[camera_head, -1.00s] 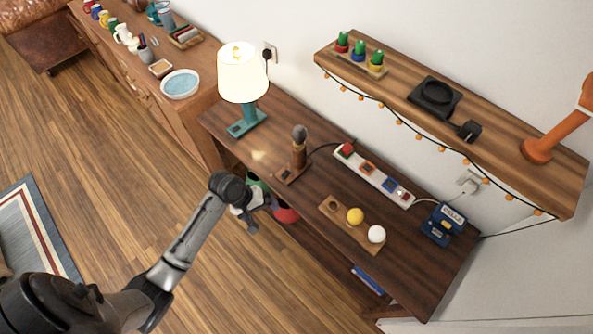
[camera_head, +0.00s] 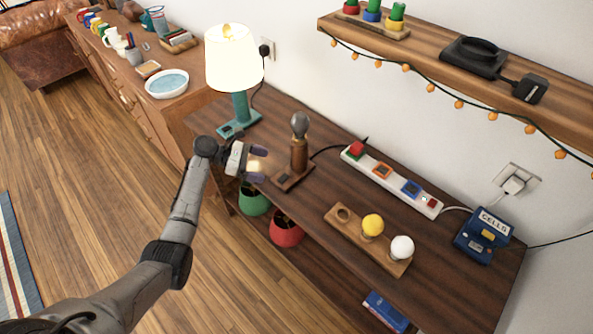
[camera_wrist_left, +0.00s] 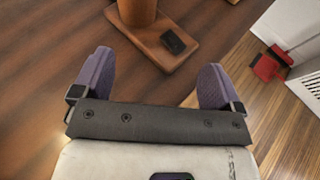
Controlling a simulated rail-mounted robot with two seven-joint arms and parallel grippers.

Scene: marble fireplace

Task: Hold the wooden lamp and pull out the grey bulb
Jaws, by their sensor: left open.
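The wooden lamp (camera_head: 299,155) stands upright on the dark table, with a square wooden base and a round post. The grey bulb (camera_head: 299,124) sits in the top of the post. My left gripper (camera_head: 258,164) is open and empty, just left of the lamp and low near its base. In the left wrist view, the two purple fingers (camera_wrist_left: 155,82) are apart, with the lamp's base (camera_wrist_left: 165,48) and lower post beyond them. The bulb is outside the wrist view. My right gripper is not in view.
A lit teal lamp (camera_head: 233,70) stands behind left. A power strip (camera_head: 391,181) lies behind right. A wooden holder (camera_head: 340,229) carries a yellow bulb (camera_head: 372,225) and a white bulb (camera_head: 402,247). A blue box (camera_head: 483,235) stands farther right. Green and red pots (camera_head: 286,231) sit below.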

